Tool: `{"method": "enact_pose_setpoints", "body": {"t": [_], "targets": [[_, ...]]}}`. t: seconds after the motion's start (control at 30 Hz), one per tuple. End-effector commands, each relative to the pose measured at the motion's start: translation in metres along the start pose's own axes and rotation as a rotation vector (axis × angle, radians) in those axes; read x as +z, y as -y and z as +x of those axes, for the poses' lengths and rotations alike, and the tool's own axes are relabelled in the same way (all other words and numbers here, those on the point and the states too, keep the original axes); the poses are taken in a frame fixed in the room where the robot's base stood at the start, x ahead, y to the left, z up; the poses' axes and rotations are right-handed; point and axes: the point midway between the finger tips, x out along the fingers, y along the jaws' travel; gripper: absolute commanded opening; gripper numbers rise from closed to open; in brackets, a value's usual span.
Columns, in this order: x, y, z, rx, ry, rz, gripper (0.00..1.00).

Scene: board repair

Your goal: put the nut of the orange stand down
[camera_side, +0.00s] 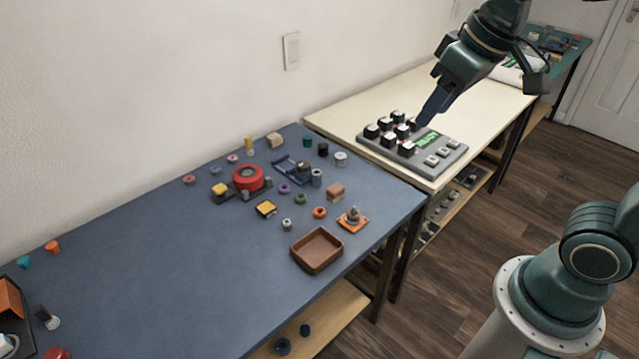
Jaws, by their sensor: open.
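The orange stand (352,224) sits near the right edge of the blue table, with a short brownish-grey post or part rising from its square base. Whether a nut is on that post is too small to tell. An orange ring-shaped piece (319,212) lies on the table just left of the stand. My gripper (425,117) is open, over the grey keypad box on the cream table, up and to the right of the stand. I see nothing held in it.
A brown tray (317,250) lies in front of the stand. The keypad box (412,143) with several keys is under my gripper. Several small coloured rings, blocks and a red roll (248,178) crowd the blue table's back. Its left middle is clear.

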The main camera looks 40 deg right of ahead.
Motion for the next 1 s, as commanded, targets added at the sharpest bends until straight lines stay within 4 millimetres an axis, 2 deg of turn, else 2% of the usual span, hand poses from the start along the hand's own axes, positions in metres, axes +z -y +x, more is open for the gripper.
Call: {"method": "enact_pose_setpoints", "body": {"t": [0.2, 0.43, 0.6, 1.0], "targets": [[0.046, -0.006, -0.016, 0.01, -0.061, 0.017, 0.44], [0.08, -0.009, -0.019, 0.017, -0.102, 0.027, 0.44], [0.089, -0.01, -0.019, 0.02, -0.112, 0.03, 0.44], [0.09, -0.01, -0.019, 0.02, -0.112, 0.03, 0.44]]}}
